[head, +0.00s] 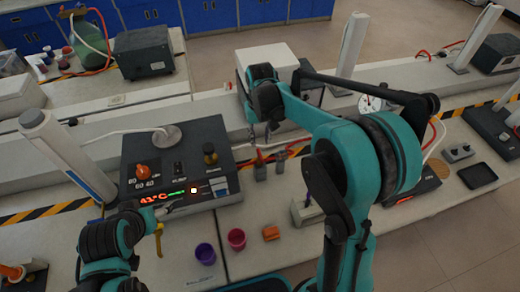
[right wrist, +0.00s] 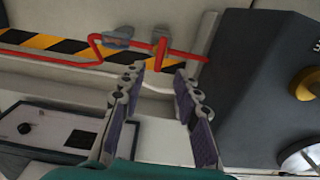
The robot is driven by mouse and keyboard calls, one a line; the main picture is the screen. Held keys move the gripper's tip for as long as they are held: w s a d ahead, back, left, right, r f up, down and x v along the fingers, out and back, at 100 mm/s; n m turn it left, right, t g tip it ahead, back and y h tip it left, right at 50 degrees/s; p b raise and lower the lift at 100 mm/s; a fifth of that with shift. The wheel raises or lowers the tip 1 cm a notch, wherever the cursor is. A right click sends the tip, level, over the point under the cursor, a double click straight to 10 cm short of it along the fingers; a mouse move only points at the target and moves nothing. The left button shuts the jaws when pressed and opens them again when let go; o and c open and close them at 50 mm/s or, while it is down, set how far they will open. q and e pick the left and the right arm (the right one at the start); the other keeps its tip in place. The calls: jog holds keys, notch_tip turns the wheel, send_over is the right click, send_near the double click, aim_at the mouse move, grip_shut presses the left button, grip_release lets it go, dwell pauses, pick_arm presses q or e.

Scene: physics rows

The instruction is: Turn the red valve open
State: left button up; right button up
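In the right wrist view a red lever handle (right wrist: 160,52), which looks like the red valve, stands upright by a red hose along the back ledge. In the head view a small red upright piece (head: 259,157), seemingly the same handle, shows just below my right gripper (head: 260,138). In the right wrist view the right gripper (right wrist: 159,82) has its two padded fingers apart and empty. The handle appears beyond and between the fingertips, with no contact visible. My left gripper (head: 178,207) is at the front edge of the hotplate; its fingers are too small to read.
The dark hotplate box (head: 205,145) with dials stands left of the right gripper. A white box (head: 267,58) is behind the right gripper.

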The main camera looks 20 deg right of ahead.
aim_at(260, 154)
notch_tip(260, 154, down, 8)
jog(key=shift+r+b, duration=0.1)
jog(key=shift+b, duration=0.95)
grip_shut()
